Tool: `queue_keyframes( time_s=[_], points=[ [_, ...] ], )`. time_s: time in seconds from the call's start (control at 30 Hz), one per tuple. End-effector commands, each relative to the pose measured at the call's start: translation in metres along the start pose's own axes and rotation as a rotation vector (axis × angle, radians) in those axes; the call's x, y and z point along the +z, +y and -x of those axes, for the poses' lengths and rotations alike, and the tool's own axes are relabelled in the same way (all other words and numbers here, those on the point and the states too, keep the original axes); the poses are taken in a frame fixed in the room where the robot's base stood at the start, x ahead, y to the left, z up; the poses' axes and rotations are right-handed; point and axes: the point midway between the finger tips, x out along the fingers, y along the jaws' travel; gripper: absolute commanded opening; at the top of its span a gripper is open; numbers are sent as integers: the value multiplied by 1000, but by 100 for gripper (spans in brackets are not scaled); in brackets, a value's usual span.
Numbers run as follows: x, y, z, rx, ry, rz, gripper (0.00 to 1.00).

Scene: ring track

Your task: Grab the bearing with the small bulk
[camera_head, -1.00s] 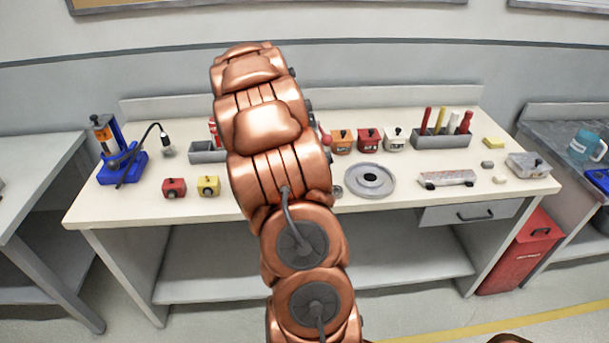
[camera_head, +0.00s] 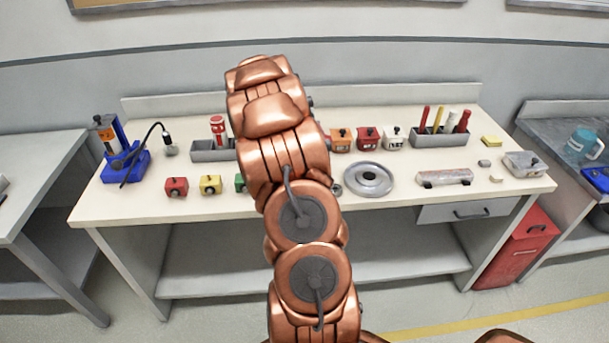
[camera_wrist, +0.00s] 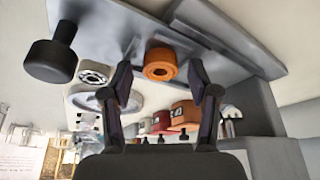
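A small silver ring-shaped bearing (camera_wrist: 93,73) shows in the wrist view, left of my left finger. In the head view a small grey round piece (camera_head: 336,188), partly behind my arm, lies beside a much larger grey ring (camera_head: 369,180). The larger ring (camera_wrist: 118,98) also shows in the wrist view, partly hidden by a finger. My gripper (camera_wrist: 161,84) is open and empty, fingers wide apart. An orange ring (camera_wrist: 160,64) appears between the fingertips in the picture, beyond them and not held. My arm hides my gripper in the head view.
A dark knobbed piece (camera_wrist: 50,60) is at the wrist view's left. The front right has some free room.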

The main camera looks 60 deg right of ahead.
Motion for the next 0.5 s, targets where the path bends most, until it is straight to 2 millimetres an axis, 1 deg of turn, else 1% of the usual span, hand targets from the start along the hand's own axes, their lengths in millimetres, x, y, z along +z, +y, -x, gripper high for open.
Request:
queue_keyframes(
  time_s=[0.03, 0.07, 0.5],
  points=[
    [0, 0, 0, 0, 0, 0, 51],
    [0, 0, 0, 0, 0, 0, 48],
    [3, 0, -1, 0, -4, 0, 2]
  ],
)
